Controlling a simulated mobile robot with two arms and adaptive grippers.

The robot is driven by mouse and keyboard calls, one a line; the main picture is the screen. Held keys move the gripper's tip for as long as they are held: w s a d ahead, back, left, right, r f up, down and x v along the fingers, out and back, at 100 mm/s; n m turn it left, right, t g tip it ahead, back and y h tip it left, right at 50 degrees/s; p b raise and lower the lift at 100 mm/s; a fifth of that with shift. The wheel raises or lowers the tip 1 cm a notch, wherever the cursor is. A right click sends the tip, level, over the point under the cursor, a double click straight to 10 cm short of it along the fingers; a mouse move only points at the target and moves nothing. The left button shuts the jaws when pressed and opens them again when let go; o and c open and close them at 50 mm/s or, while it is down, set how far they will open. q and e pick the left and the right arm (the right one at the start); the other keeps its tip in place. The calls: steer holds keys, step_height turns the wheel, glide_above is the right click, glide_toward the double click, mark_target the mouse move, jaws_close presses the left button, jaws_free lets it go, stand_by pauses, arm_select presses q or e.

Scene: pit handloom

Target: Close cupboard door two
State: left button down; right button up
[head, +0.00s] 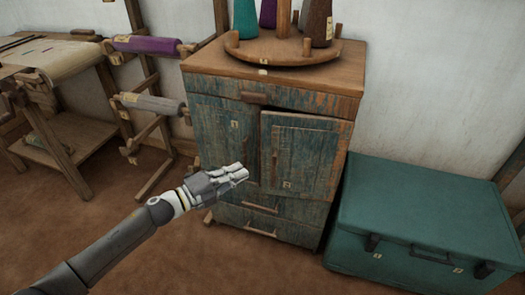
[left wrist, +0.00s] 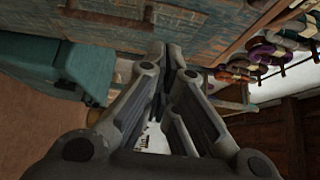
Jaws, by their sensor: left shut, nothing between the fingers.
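Cupboard door two (head: 303,158) is the right-hand door of the blue-green wooden cupboard (head: 222,85), marked with a small "2". It stands partly open, swung outward, with a dark gap along its left edge. Door one (head: 224,136), marked "1", looks shut at its left. My left gripper (head: 244,172) is shut and empty in front of the cupboard, left of door two's lower left edge. In the left wrist view my left gripper's fingers (left wrist: 167,60) are together, with weathered blue-green wood (left wrist: 215,25) beyond them. I cannot tell whether they touch it. My right gripper is not in view.
A round wooden stand (head: 282,50) with cones of thread sits on the cupboard. Drawers (head: 262,222) are below the doors. A teal chest (head: 425,215) stands close on the right. Wooden racks with rolls (head: 148,45) stand left; brown floor is clear in front.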

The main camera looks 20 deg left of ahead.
arm_select(q)
steer(key=shift+w+a+b+x, duration=0.25)
steer(key=shift+a+x, duration=0.1)
steer(key=shift+x, duration=1.55)
steer(key=shift+w+a+b+x, duration=0.2)
steer(key=shift+w+a+x, duration=0.15)
steer(key=shift+x, duration=1.55)
steer(key=shift+w+a+b+x, duration=0.25)
steer(key=shift+a+x, duration=0.1)
steer(key=shift+x, duration=1.55)
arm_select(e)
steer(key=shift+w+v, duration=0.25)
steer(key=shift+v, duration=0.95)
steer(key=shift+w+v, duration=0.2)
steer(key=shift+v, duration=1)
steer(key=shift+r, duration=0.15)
arm_select(q)
steer(key=shift+a, duration=0.15)
